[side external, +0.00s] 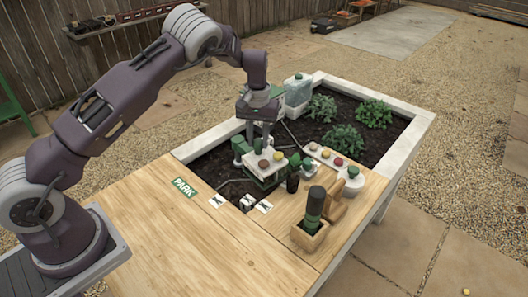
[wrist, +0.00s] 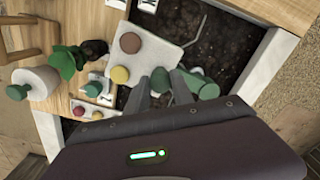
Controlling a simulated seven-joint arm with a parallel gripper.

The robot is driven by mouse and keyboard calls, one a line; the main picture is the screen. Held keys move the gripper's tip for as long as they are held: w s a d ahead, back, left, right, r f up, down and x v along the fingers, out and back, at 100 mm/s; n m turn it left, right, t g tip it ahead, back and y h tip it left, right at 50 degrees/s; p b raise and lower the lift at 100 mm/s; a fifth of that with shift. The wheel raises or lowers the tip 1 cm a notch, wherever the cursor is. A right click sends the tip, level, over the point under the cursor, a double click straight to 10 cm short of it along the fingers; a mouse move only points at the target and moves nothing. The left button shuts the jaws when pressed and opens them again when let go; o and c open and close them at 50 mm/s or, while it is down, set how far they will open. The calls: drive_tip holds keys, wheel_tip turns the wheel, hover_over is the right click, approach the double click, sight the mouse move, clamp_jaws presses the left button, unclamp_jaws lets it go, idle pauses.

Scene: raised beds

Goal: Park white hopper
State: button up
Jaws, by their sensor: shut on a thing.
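My gripper (side external: 264,138) reaches down over the dark soil of the raised bed. It is shut on a white-topped green unit (side external: 263,163), with brown and yellow round knobs on its white plate. In the wrist view the plate (wrist: 165,52) lies just beyond my fingertips (wrist: 172,82), and a green cylinder (wrist: 203,88) is beside them. The exact grip point is partly hidden by the fingers. I cannot tell for sure that this unit is the white hopper.
A pale translucent tank (side external: 298,90) stands at the back of the bed. Leafy plants (side external: 345,138) grow to the right. A dark green bottle in a wooden box (side external: 310,232), a white jar (side external: 352,181) and coloured knobs (side external: 328,155) stand at the right.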

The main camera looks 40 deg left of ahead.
sight(247, 156)
drive_tip(key=shift+s+a, duration=0.25)
drive_tip(key=shift+s, duration=0.55)
drive_tip(key=shift+s+a, duration=0.1)
drive_tip(key=shift+s+a, duration=0.3)
drive_tip(key=shift+s, duration=0.5)
drive_tip(key=shift+s+a, duration=0.45)
drive_tip(key=shift+s, duration=0.3)
drive_tip(key=shift+s+a, duration=0.55)
drive_tip(key=shift+s, duration=0.15)
drive_tip(key=shift+a, duration=0.1)
